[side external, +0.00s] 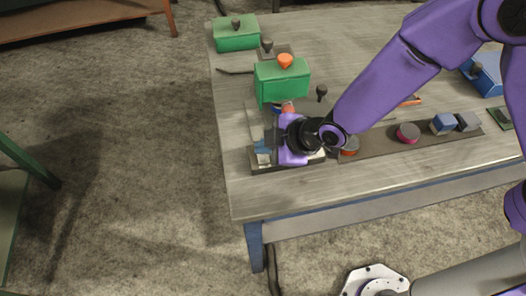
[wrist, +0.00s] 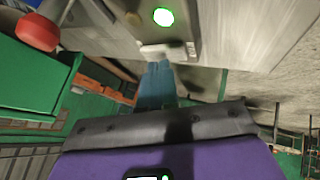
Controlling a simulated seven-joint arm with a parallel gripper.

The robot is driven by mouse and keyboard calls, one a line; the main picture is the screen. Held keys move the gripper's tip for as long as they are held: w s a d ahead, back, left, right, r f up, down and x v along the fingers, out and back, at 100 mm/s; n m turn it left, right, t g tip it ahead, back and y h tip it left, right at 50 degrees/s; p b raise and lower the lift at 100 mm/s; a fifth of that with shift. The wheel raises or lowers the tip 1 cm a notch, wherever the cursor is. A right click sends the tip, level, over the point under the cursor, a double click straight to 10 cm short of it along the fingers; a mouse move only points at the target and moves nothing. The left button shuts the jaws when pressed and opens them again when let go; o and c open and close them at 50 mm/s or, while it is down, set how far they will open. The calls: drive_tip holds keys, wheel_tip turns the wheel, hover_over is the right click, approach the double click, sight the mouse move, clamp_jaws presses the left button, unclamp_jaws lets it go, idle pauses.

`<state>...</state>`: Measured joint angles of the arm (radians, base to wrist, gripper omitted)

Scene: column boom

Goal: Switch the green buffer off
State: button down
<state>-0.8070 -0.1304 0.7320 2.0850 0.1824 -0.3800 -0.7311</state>
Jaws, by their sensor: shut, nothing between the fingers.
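A green box (side external: 282,84) with an orange knob on top stands behind my gripper in the side view. A green housing also shows at the left of the wrist view (wrist: 30,78), with a red knob (wrist: 37,32) by it. My gripper (side external: 263,149), with blue fingers, is shut and empty, low over a plate at the table's near left. In the wrist view its fingertips (wrist: 157,68) are at a pale switch part (wrist: 160,50); I cannot tell if they touch. A lit green lamp (wrist: 163,17) is just beyond it. My wrist hides part of the plate in the side view.
Another green box (side external: 236,33) stands at the table's far left corner. A dark strip to the right carries a magenta-sided knob (side external: 408,133) and a blue block (side external: 443,124). A dark knob (side external: 321,92) stands close behind my wrist. The table's front left is bare.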

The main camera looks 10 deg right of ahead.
drive_tip(key=shift+w+r, duration=0.2)
drive_tip(key=shift+r, duration=0.25)
drive_tip(key=shift+w+r, duration=0.15)
drive_tip(key=shift+r, duration=1.1)
drive_tip(key=shift+w+r, duration=0.15)
drive_tip(key=shift+r, duration=1.05)
drive_tip(key=shift+d+r, duration=0.1)
drive_tip(key=shift+d+r, duration=0.15)
drive_tip(key=shift+d, duration=0.1)
drive_tip(key=s+d+r+m+g+h, duration=0.1)
drive_tip(key=s+d+r+h, duration=0.1)
drive_tip(key=s+d, duration=0.5)
drive_tip(key=s+d+r+m+g+h, duration=0.1)
drive_tip(key=s+d, duration=0.6)
drive_tip(key=d, duration=1.2)
drive_tip(key=s+d+r+m+g+h, duration=0.2)
drive_tip(key=s+d+r, duration=0.3)
drive_tip(key=d, duration=0.8)
drive_tip(key=s+g, duration=0.1)
drive_tip(key=s, duration=0.1)
drive_tip(key=shift+s+d+r+h, duration=0.2)
drive_tip(key=shift+s+r+h, duration=0.1)
drive_tip(key=shift+s+r, duration=0.1)
